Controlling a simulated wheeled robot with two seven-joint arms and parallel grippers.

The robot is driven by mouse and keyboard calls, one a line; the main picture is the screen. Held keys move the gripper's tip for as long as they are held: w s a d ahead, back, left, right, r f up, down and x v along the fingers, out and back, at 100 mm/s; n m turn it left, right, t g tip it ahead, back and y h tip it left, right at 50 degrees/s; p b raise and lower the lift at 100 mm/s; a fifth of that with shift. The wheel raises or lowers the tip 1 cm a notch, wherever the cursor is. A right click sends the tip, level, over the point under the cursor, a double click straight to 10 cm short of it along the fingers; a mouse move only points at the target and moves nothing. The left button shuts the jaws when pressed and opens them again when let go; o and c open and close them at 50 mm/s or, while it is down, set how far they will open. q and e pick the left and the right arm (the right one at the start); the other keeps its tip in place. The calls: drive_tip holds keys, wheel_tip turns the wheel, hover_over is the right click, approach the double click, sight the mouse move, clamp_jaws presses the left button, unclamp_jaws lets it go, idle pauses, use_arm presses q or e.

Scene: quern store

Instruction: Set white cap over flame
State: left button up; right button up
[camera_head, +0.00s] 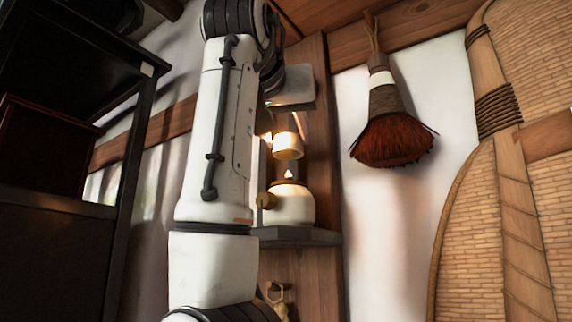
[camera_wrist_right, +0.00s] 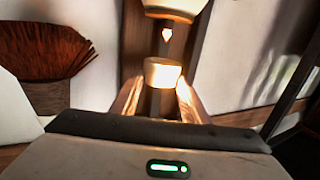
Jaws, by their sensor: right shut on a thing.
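The white cap (camera_head: 288,146), lit warm from below, hangs in the air above the small flame (camera_head: 289,174) with a gap between them. The flame burns on top of a round white lamp (camera_head: 290,205) with a brass knob on its left side, standing on a small dark shelf. My right gripper (camera_head: 282,124) is shut on the cap, and my forearm partly hides its fingers. The right wrist view looks inverted: the cap (camera_wrist_right: 162,73) sits between the fingertips, with the flame (camera_wrist_right: 167,35) and the lamp (camera_wrist_right: 175,6) above it in the picture. My left gripper is not in view.
The shelf (camera_head: 300,237) is fixed to a wooden post (camera_head: 328,150). A brush (camera_head: 392,139) hangs on the wall to the right, beside large woven panels (camera_head: 530,150). A dark rack (camera_head: 125,190) stands at the left. A small brass item (camera_head: 280,298) hangs below the shelf.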

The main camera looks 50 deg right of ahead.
sight(286, 182)
drive_tip(key=shift+f, duration=2.65)
drive_tip(key=shift+f, duration=0.1)
drive_tip(key=o, duration=0.6)
drive_tip(key=shift+f, duration=0.15)
drive_tip(key=o, duration=0.5)
drive_tip(key=shift+c, duration=0.2)
